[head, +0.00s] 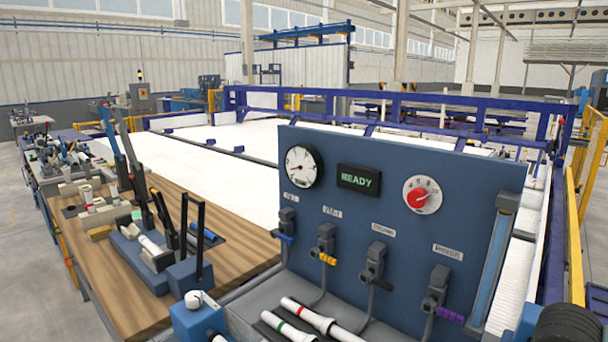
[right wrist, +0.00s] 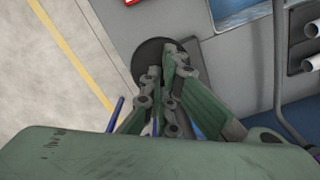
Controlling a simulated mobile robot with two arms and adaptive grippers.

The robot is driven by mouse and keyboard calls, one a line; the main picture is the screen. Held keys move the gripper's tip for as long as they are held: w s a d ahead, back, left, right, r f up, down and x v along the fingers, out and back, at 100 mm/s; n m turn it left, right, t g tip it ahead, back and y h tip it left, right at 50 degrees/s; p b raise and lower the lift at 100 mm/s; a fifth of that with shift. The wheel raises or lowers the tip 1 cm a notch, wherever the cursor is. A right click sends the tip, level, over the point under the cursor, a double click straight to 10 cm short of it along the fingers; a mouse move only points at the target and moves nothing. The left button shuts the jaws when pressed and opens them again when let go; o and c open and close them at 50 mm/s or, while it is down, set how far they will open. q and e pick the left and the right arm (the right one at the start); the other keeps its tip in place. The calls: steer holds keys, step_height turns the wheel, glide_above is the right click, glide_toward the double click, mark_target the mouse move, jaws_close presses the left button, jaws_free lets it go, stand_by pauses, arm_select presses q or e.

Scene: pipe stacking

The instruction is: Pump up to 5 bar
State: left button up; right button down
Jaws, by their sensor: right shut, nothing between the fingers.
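A blue panel (head: 340,203) carries a round white gauge (head: 304,167); its figures are too small to read. A display (head: 358,180) shows READY in green. A red dial (head: 421,195) sits at its right. Below are valves with blue (head: 284,238), yellow (head: 327,259), grey and purple (head: 449,314) handles. My right gripper (right wrist: 163,80) is shut and empty in the right wrist view, over the edge of a dark round disc (right wrist: 150,55) on a grey base. Whether it touches is unclear. A black ribbed round thing (head: 567,327) shows at lower right in the head view. My left gripper is not in view.
White pipes (head: 322,318) with coloured bands lie before the panel. A wooden bench (head: 120,285) at left holds tools and fittings. In the right wrist view, a yellow floor line (right wrist: 68,45) crosses bare floor left of the disc.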

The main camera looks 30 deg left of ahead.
step_height(320, 180, up, 9)
steer(key=p, duration=0.3)
steer(key=shift+s+a+p, duration=0.15)
steer(key=shift+s+p, duration=0.25)
steer(key=shift+s, duration=0.05)
steer(key=shift+f, duration=0.15)
steer(key=f+b, duration=0.8)
steer(key=shift+w+f+b, duration=0.3)
steer(key=shift+f+b, duration=0.1)
steer(key=shift+r+p, duration=0.35)
steer(key=shift+r, duration=0.05)
step_height(320, 180, up, 8)
steer(key=p, duration=0.4)
steer(key=shift+s+r, duration=0.15)
steer(key=shift+s, duration=0.25)
